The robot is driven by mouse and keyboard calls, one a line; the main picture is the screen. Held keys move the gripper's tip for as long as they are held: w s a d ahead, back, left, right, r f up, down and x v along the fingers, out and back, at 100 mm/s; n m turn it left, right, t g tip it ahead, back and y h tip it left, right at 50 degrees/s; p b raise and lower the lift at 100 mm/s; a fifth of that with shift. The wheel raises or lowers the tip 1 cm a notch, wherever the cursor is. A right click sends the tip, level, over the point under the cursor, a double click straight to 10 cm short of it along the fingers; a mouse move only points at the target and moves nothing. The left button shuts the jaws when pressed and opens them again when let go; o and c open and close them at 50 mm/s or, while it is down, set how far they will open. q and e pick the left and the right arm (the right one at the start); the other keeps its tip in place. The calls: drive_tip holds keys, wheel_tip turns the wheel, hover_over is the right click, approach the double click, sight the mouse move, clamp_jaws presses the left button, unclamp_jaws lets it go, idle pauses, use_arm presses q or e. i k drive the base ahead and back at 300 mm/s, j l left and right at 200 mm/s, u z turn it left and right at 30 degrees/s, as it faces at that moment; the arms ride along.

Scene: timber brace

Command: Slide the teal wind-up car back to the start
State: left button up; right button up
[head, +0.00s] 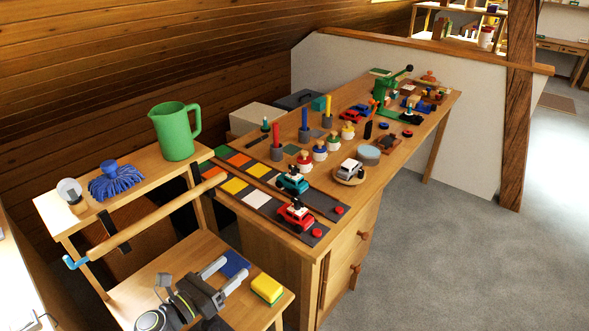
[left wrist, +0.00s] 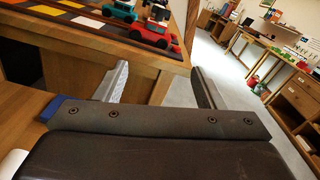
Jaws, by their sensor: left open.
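The teal wind-up car (head: 292,184) stands on a dark track strip (head: 319,198) with coloured squares, near its right part, on the wooden bench. In the left wrist view the teal car (left wrist: 118,11) is at the top, partly cut off. A red car (head: 296,217) stands on the nearer strip; it also shows in the left wrist view (left wrist: 152,33). My left gripper (head: 235,266) is open and empty, above the low wooden surface at the front, apart from both cars. Its fingers (left wrist: 160,82) point toward the bench's edge. My right gripper is not in view.
A yellow sponge (head: 267,288) and a blue pad (head: 235,263) lie near my left gripper. A wooden rail (head: 160,213) and a shelf with a green jug (head: 176,131) stand left. Pegs, figures and a silver car (head: 350,169) stand beyond the tracks. Grey floor is clear at right.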

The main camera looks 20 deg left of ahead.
sight(297, 185)
drive_tip(key=i+j, duration=0.1)
drive_tip(key=i, duration=0.9)
